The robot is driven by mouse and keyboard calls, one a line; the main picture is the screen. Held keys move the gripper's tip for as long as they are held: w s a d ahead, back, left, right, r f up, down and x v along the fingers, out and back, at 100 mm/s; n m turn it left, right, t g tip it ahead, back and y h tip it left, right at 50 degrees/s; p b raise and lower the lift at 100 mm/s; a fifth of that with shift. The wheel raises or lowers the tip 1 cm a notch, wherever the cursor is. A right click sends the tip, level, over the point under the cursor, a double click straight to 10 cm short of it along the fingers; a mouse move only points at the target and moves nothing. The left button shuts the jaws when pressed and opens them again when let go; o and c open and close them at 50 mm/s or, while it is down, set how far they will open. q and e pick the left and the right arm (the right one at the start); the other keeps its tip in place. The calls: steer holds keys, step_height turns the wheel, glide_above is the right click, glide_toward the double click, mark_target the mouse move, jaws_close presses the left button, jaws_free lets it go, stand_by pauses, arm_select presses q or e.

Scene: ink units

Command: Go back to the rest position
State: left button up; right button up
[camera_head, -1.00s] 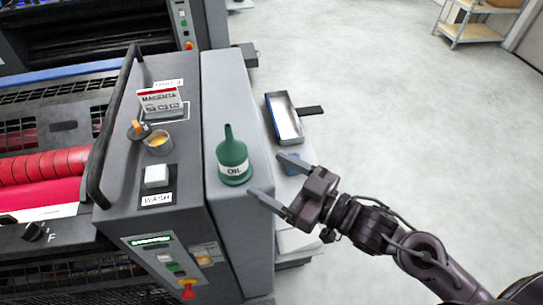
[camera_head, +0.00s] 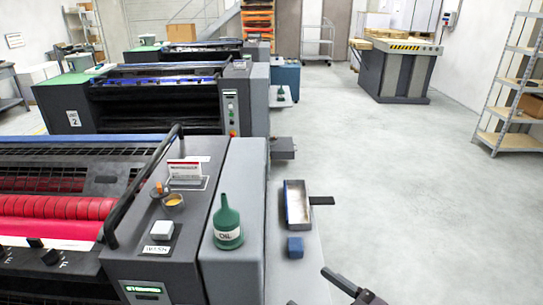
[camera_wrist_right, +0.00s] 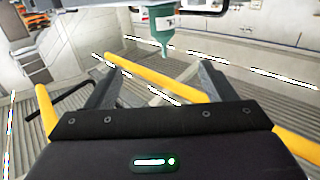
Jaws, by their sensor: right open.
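My right gripper (camera_head: 308,287) shows at the bottom edge of the head view, with only its fingers in the picture. It is open and empty, in front and to the right of the green oil can (camera_head: 228,225), apart from it. The can stands upright on the grey side cover of the press. In the right wrist view the open fingers (camera_wrist_right: 160,72) have nothing between them, and the can (camera_wrist_right: 163,25) appears upside down beyond them. My left gripper is not in view.
The floor (camera_head: 420,190) at right is clear.

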steer(key=w+d+f+m+h, duration=0.2)
steer(key=w+d+f+h, duration=0.3)
steer(key=f, duration=0.7)
steer(key=d+f+m+h, duration=0.3)
steer(key=d+f, duration=0.4)
steer(key=f, duration=0.6)
steer(key=s+d+f+m+g+h, duration=0.1)
steer(key=s+d+f+g, duration=0.15)
steer(key=f, duration=0.65)
steer(key=s+d+f+g+h, duration=0.15)
steer(key=s+f, duration=0.25)
steer(key=f, duration=0.4)
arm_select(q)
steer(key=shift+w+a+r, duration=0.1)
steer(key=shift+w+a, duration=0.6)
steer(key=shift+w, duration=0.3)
arm_select(e)
steer(key=s+f+g+h, duration=0.1)
steer(key=s+f+g, duration=0.3)
steer(key=s+f, duration=0.6)
steer(key=s+a+f+g+h, duration=0.1)
steer(key=s+f+g, duration=0.2)
steer(key=s+f, duration=0.7)
steer(key=s, duration=0.8)
steer(key=shift+s+a+f+g, duration=0.15)
steer(key=shift+a+f+g, duration=0.15)
steer(key=shift+g, duration=0.1)
